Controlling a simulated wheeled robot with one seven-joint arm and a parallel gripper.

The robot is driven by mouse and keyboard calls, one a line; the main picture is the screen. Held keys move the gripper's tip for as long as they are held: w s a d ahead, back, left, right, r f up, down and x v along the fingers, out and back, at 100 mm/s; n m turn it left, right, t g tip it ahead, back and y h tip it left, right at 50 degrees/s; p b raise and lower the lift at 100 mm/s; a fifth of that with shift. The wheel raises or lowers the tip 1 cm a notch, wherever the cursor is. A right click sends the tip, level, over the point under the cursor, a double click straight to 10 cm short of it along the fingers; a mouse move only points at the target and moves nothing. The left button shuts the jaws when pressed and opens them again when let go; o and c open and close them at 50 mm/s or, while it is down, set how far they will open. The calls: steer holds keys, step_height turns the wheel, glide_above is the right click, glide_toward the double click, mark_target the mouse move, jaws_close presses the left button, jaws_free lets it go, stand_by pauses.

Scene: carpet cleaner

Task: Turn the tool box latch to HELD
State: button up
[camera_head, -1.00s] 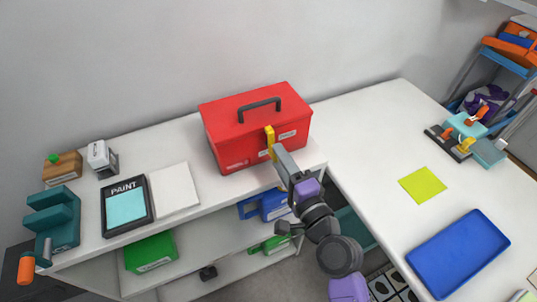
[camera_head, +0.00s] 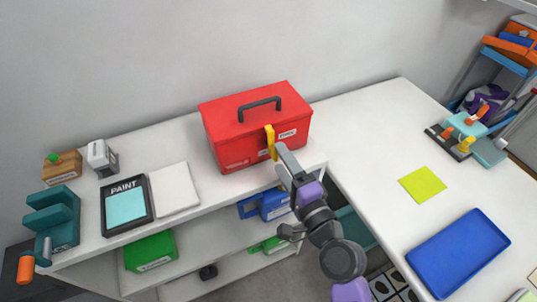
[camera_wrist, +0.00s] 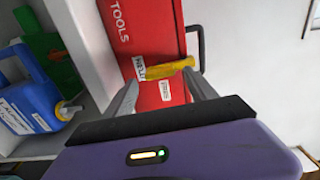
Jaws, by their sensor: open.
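The red tool box (camera_head: 230,150) with a dark handle stands on the white counter against the wall. Its yellow latch (camera_head: 269,136) is on the front face and runs roughly up and down, with a small white label to its right. In the wrist view the latch (camera_wrist: 165,70) lies across the picture between two white labels, whose words I cannot read surely. My gripper (camera_wrist: 163,88) is open, its grey fingers on either side of the latch. I cannot tell whether they touch it. In the head view my gripper (camera_head: 282,147) covers part of the front face.
A paint tray pad (camera_head: 126,205), a white pad (camera_head: 174,188) and a teal holder (camera_head: 62,215) lie to the left. Blue (camera_head: 272,205) and green (camera_head: 150,250) containers sit on the shelf below. On the right counter are a yellow square (camera_head: 422,185) and a blue tray (camera_head: 458,252).

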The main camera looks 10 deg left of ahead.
steer(key=b+v, duration=0.1)
steer(key=v, duration=0.7)
stand_by(0.5)
stand_by(1.6)
steer(key=s+d+n+t+h, duration=0.3)
steer(key=s+d+n+h, duration=0.35)
steer(key=d, duration=0.55)
steer(key=s+d+n+g+h, duration=0.1)
steer(key=s+d+n, duration=0.1)
steer(key=s, duration=1)
steer(key=s+d+n+g+h, duration=0.1)
steer(key=s+d, duration=0.3)
steer(key=s, duration=0.8)
steer(key=shift+s+d+f+n+g+h, duration=0.3)
steer(key=shift+d+n+g+h, duration=0.1)
steer(key=shift+n+h, duration=0.35)
